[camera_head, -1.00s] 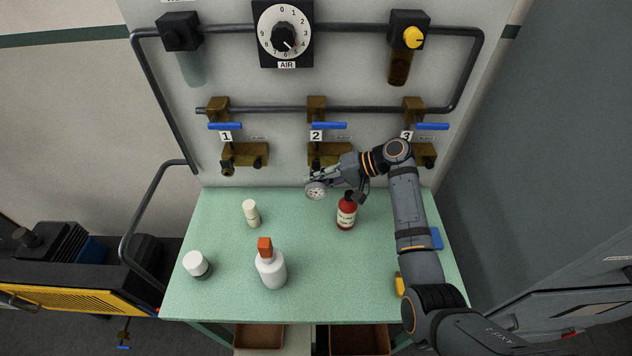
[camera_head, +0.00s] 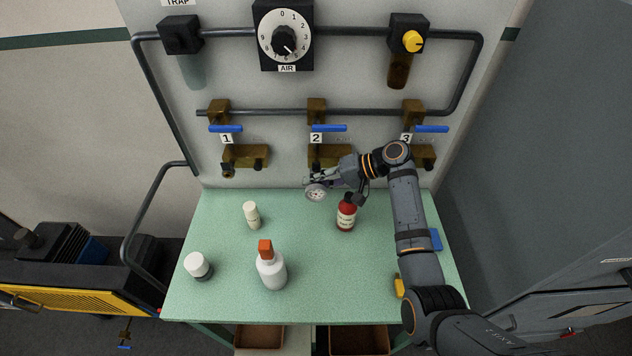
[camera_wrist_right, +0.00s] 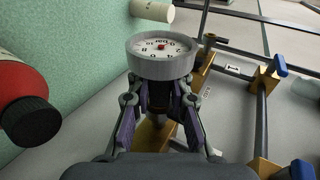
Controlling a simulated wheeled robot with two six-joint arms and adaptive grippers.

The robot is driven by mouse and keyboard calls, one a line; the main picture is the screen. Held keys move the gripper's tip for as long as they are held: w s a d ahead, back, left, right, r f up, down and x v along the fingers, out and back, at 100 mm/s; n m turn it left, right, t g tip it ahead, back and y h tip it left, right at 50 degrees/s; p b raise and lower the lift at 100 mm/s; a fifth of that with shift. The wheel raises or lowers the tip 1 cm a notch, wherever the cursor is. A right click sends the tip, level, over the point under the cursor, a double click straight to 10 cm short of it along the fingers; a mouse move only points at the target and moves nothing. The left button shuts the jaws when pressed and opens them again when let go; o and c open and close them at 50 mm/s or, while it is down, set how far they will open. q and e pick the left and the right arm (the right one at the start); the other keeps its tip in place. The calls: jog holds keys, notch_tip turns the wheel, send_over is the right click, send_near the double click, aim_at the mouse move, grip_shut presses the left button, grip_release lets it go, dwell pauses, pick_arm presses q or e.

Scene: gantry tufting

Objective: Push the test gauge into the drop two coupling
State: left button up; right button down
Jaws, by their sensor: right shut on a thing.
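The test gauge (camera_head: 316,192), a small round dial with a white face, is held in my right gripper (camera_head: 322,182) just in front of the panel under drop 2. In the right wrist view the gauge (camera_wrist_right: 161,55) sits between the fingers of my right gripper (camera_wrist_right: 160,105), dial outward. The brass drop two block (camera_head: 326,155) is on the panel below its blue lever (camera_head: 328,128) and the "2" label. The gripper and wrist partly cover the lower end of this drop, so I cannot tell whether the gauge stem touches the coupling. My left gripper is not in view.
A red bottle (camera_head: 346,214) stands on the green table (camera_head: 320,290) close under my right wrist. A white bottle with an orange cap (camera_head: 270,268), a cream bottle (camera_head: 252,215) and a white-lidded jar (camera_head: 197,265) stand further left. The table's front middle is clear.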

jog(key=shift+r, duration=0.2)
jog(key=shift+f, duration=0.1)
jog(key=c, duration=1.1)
grip_release()
jog(key=shift+f, duration=0.1)
jog(key=shift+c, duration=0.2)
jog(key=shift+d, duration=0.1)
jog(key=v, duration=1.2)
